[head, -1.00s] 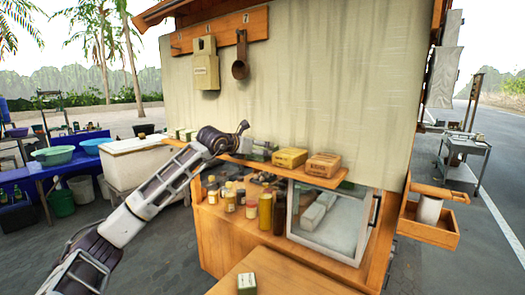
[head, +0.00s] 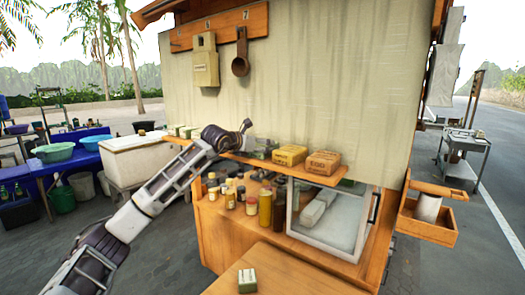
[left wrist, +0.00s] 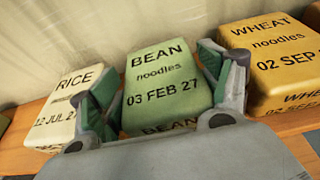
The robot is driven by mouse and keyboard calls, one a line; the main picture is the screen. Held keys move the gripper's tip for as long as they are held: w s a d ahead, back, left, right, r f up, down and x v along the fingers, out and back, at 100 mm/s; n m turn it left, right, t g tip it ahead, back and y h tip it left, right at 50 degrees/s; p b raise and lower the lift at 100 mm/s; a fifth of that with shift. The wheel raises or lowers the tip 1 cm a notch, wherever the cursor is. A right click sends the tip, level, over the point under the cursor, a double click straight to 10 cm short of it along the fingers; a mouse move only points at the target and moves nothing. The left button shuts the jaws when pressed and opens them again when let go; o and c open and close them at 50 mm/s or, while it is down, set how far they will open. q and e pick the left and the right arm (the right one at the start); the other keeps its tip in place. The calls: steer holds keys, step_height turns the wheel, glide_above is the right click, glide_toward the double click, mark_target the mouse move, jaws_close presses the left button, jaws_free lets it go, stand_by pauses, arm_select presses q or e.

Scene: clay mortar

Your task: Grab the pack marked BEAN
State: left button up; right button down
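The green pack marked BEAN (left wrist: 158,78) stands on the wooden shelf in the left wrist view, leaning back slightly. My left gripper (left wrist: 160,95) has one finger on each side of it, close to its side edges. The fingers are apart, and I cannot make out firm contact. In the head view my left gripper (head: 250,144) is at the shelf, small and partly lost among the packs. My right gripper is in neither view.
A pale RICE pack (left wrist: 68,105) stands close left of BEAN, and a yellow WHEAT pack (left wrist: 272,62) close right. An EGG pack (head: 323,163) is farther right on the shelf (head: 300,174). Bottles (head: 265,207) and a glass case (head: 335,225) are below. A cloth wall is behind.

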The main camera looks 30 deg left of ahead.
mark_target(258, 145)
arm_select(q)
steer(key=c, duration=0.4)
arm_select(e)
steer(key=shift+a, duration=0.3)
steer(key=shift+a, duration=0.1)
arm_select(q)
steer(key=shift+s+r, duration=0.1)
steer(key=shift+s, duration=0.05)
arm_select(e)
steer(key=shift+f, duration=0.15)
